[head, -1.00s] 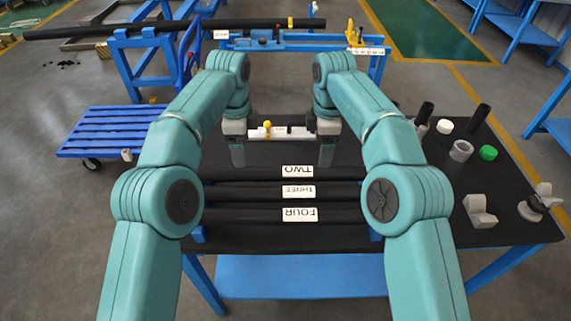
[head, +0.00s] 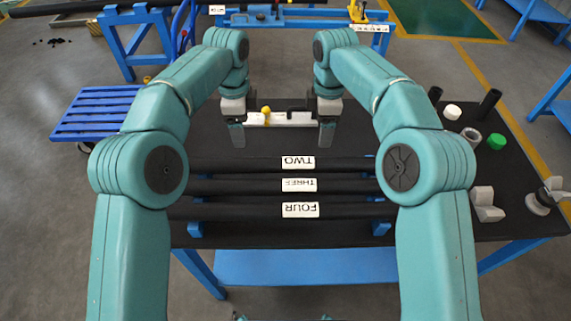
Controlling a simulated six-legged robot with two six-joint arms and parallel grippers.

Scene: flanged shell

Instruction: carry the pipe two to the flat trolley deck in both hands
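Pipe two is a black pipe lying level across blue supports on the black table, farthest of three labelled pipes. Its white label TWO (head: 298,163) reads upside down. Both ends pass close to my arms. The flat trolley deck (head: 110,97) is blue and slatted, low on the floor at the left, partly hidden by my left arm. My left gripper (head: 238,135) and my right gripper (head: 326,134) point down beyond pipe two, apart from it in the picture. No pipe shows in either. The gap between each one's fingers cannot be made out.
Pipes THREE (head: 299,185) and FOUR (head: 300,210) lie nearer. A white fixture with a yellow knob (head: 266,112) sits between the grippers. Black tubes, a grey ring (head: 470,136), a green cap (head: 497,141) and grey fittings stand at the right. A blue bench (head: 270,20) is behind.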

